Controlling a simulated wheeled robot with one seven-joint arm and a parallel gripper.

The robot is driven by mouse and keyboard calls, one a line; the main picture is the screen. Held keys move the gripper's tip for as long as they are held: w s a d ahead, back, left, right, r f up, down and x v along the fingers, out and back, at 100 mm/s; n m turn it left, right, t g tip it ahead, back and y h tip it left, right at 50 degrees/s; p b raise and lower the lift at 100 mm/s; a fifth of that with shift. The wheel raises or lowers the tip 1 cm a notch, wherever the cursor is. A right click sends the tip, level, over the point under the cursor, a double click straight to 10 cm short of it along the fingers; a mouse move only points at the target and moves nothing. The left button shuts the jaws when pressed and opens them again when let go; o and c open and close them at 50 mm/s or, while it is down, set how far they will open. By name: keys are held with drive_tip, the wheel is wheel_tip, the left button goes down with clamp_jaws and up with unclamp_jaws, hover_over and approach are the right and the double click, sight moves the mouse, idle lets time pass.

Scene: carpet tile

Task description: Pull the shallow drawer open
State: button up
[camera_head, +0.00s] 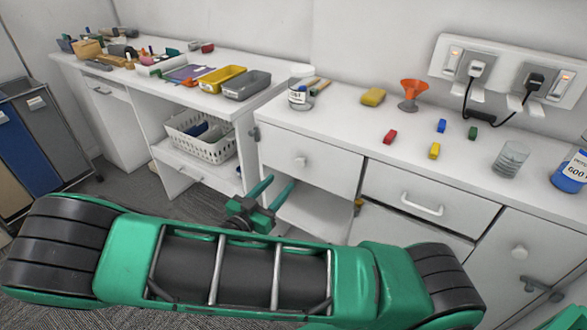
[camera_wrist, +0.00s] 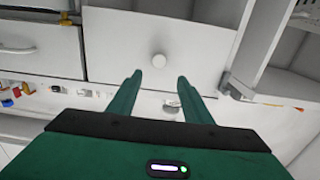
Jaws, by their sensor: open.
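Two white drawer fronts show under the right-hand counter. One has a round knob (camera_head: 300,162), which also shows in the wrist view (camera_wrist: 158,60); the other has a bar handle (camera_head: 422,205) and looks less tall. I cannot tell for certain which the task calls shallow. Both fronts look closed. My gripper (camera_head: 280,182) is open and empty, in front of the knob-fronted drawer (camera_head: 325,165). In the wrist view my fingertips (camera_wrist: 160,76) are spread either side of the knob's line. The knob lies just beyond them, with no contact visible.
The counter holds small coloured blocks, an orange funnel (camera_head: 412,93) and jars. An open shelf space lies below the knob-fronted drawer. A white basket (camera_head: 205,142) stands left, under the desk (camera_head: 150,92). A dark hinge-like fitting (camera_head: 254,133) is by the cabinet's left edge.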

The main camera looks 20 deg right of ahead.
sight(299, 164)
drive_tip(key=x, duration=1)
drive_tip(key=shift+w+d, duration=0.15)
drive_tip(key=shift+d, duration=0.1)
drive_tip(key=shift+c, duration=0.3)
clamp_jaws()
drive_tip(key=shift+a, duration=0.1)
